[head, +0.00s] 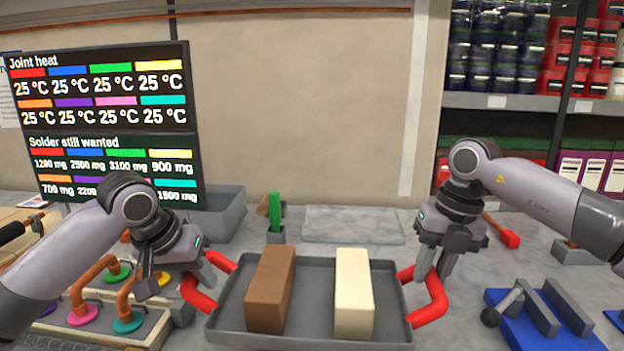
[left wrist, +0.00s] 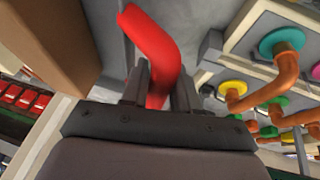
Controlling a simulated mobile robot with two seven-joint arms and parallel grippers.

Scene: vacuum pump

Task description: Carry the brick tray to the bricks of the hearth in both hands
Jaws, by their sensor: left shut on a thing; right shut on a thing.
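The grey brick tray (head: 312,337) is at the front middle of the head view, with a red handle at each end. A brown brick (head: 270,290) and a cream brick (head: 354,294) stand in it, apart from each other. My left gripper (head: 192,283) is shut on the left red handle; the left wrist view shows the red handle (left wrist: 152,55) between its fingers. My right gripper (head: 428,272) is shut on the right red handle (head: 433,303). I cannot tell whether the tray touches the bench. A pale grey slab (head: 353,224) lies behind the tray; I cannot tell if it is the hearth.
A fixture with copper pipes and coloured rings (head: 100,325) stands close left of the tray. A blue base with a clamp (head: 545,318) is at the right. A green upright piece in a grey holder (head: 275,222) stands behind the tray. A display board (head: 100,120) is at back left.

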